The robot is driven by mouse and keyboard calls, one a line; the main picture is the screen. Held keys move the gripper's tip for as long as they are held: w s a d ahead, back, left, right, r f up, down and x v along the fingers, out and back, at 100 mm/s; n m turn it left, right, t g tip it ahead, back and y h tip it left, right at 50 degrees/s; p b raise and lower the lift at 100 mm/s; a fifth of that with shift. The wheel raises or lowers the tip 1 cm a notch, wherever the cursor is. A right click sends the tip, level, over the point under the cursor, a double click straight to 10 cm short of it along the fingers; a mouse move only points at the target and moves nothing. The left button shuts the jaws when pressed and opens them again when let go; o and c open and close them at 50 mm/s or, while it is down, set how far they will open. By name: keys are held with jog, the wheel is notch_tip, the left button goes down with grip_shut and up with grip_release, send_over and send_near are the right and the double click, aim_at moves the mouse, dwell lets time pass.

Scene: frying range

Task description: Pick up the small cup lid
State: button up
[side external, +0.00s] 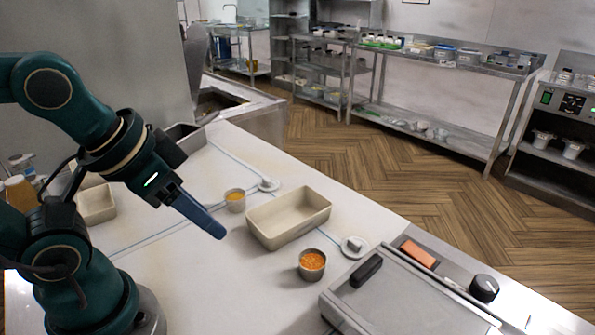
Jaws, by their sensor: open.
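Two round metallic lids with raised knobs lie on the white counter. One lid (354,247) is right of the beige tub, near the grill unit. The other lid (268,184) is behind the tub, beside a small metal cup (235,201) with yellow-orange contents. A second small cup (312,265) with orange contents stands in front of the tub. Both cups are uncovered. I cannot tell which lid is the small cup lid. My gripper (219,232) is open and empty, left of the tub, pointing down and right. Its fingers overlap from this side, and it is apart from both lids.
The empty beige tub (262,233) stands between the two lids. A grill unit (400,305) with a black handle fills the front right, with an orange block (418,254) and a black knob (484,288). Another beige tub (97,207) is behind my arm.

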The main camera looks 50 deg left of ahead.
jog(key=o, duration=0.6)
jog(key=w+r+n+t, duration=0.1)
jog(key=w+r, duration=0.3)
jog(key=w, duration=0.2)
jog(key=m+g, duration=0.1)
jog(key=g, duration=0.1)
send_over(354, 241)
jog(key=s, duration=0.3)
notch_tip(354, 241, down, 14)
jog(key=shift+a+f, duration=0.1)
jog(key=shift+a, duration=0.05)
jog(key=shift+w+d+x, duration=0.1)
jog(key=shift+x, duration=1.35)
jog(key=shift+w+d+x, duration=0.1)
jog(key=shift+w+x, duration=0.05)
jog(key=shift+x, duration=1.25)
